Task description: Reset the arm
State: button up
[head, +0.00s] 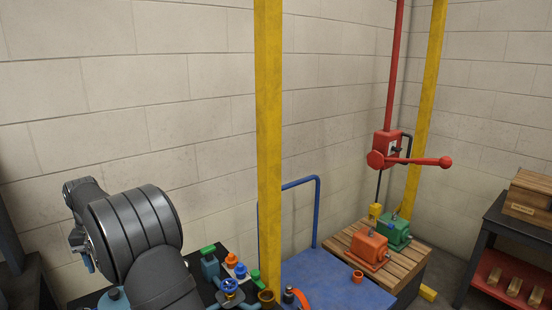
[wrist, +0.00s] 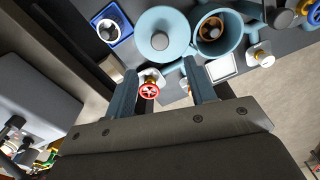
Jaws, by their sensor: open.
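My gripper (wrist: 160,68) is open in the wrist view, its two blue-grey fingers well apart with nothing held between them. A small red handwheel (wrist: 149,90) shows between the fingers, beside the left one; I cannot tell its distance from them. In the head view my dark grey arm fills the lower left, its wrist end turned away at the left; the fingers are hardly visible there. An orange-red motor (head: 369,249) and a green motor (head: 395,233) sit on a wooden pallet (head: 408,262) at the right, far from my arm.
A yellow post (head: 268,130) stands just right of my arm. A blue cart top (head: 335,283) lies beyond it. A red lever (head: 425,161) sticks out at the right. Teal round fittings (wrist: 163,35) and a blue square part (wrist: 110,24) lie beyond my fingers.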

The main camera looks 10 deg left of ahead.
notch_tip(320, 180, down, 10)
jog(key=shift+r, duration=0.2)
dwell(0.3)
